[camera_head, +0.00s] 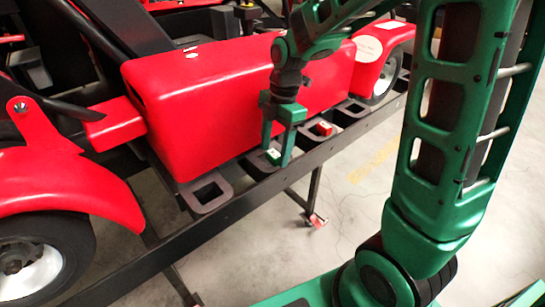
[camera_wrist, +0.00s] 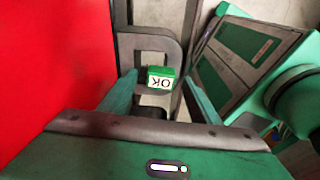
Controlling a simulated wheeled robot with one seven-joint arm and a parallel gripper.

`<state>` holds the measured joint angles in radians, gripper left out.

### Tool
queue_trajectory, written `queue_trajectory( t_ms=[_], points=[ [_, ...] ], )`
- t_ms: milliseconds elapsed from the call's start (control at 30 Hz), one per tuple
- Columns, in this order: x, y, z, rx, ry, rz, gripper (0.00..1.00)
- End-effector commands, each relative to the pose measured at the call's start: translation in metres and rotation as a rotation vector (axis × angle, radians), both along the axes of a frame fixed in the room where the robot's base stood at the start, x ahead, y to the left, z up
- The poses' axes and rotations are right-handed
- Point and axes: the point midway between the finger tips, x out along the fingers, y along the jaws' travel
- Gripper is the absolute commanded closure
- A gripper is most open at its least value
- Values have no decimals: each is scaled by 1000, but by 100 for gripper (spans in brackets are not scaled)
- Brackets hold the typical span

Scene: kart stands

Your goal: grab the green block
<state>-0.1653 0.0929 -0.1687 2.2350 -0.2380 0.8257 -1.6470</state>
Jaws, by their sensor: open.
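The green block (camera_wrist: 160,72) has a white face marked OK. In the wrist view it lies between the tips of my open gripper (camera_wrist: 159,80), with a gap on either side. It sits by a dark square frame (camera_wrist: 143,42) on the rail along the red kart body. In the head view my gripper (camera_head: 278,157) points down over that rail. A small part of the green block (camera_head: 272,154) shows between the fingers; the rest is hidden.
A red block (camera_head: 324,128) sits in the neighbouring frame to the right. An empty frame (camera_head: 207,193) is to the left. The red kart body (camera_head: 225,95) stands close behind the gripper. Bare floor (camera_head: 290,250) lies in front of the rail.

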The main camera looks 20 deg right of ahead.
Motion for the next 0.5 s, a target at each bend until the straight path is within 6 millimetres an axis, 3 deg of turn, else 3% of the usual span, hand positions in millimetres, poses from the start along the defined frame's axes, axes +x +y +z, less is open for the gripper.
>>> queue_trajectory(
  t_ms=[67, 267, 500],
  points=[
    [0, 0, 0, 0, 0, 0, 43],
    [0, 0, 0, 0, 0, 0, 87],
    [0, 0, 1, 0, 0, 0, 87]
  ],
)
